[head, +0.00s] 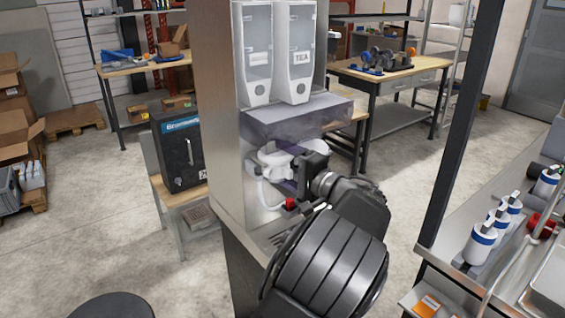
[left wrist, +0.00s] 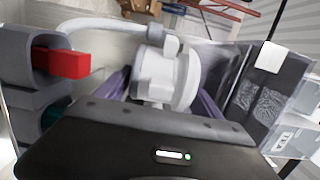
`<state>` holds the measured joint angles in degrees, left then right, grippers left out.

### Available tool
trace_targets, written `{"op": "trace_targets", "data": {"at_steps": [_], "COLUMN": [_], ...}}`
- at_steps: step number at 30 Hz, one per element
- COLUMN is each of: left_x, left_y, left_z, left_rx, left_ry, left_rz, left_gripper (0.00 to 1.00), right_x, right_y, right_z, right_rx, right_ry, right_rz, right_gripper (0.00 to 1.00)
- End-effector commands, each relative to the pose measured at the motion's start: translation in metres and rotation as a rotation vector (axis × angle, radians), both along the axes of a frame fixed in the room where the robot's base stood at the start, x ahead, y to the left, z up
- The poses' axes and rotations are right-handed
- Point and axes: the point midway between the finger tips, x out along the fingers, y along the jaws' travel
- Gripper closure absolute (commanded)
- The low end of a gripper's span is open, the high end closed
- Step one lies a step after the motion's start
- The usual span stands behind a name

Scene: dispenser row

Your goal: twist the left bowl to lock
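Two white bowls sit in the dispenser housing under the clear containers: the left bowl (head: 272,157) and a right bowl (head: 316,146), partly covered by my gripper. In the left wrist view a white rounded bowl part (left wrist: 182,78) with a curved white spout or handle fills the middle. My left gripper (head: 304,176) is right beside the bowls, at the front of the housing. Purple pieces flank the white part in the wrist view; I cannot tell whether the fingers touch it. My right gripper is not in view.
A clear-walled housing with a purple tint (head: 295,122) surrounds the bowls. Above stand two containers, one labelled TEA (head: 297,62). A sink counter with bottles (head: 482,240) is at the right.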

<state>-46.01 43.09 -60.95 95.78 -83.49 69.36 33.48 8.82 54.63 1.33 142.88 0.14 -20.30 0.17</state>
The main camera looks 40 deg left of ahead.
Motion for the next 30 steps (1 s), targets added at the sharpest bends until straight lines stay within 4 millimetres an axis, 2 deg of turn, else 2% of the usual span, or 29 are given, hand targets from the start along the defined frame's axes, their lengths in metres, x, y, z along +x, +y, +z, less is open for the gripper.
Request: {"op": "trace_targets", "data": {"at_steps": [2, 19, 30], "left_x": [0.0, -0.0001, 0.0009], "left_y": [-0.0001, -0.0003, -0.0005], "left_z": [0.0, -0.0001, -0.0004], "left_rx": [0.0, -0.001, 0.0], "left_ry": [0.0, 0.0, 0.001], "left_rz": [0.0, 0.0, -0.001], "left_gripper": [0.3, 0.77, 0.78], "right_x": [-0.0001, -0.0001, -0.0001], "right_y": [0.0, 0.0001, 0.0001], "right_z": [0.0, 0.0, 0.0], "right_rx": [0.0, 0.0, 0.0], "right_ry": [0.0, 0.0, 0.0], "right_rz": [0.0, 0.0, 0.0], "right_gripper": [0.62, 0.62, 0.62]}}
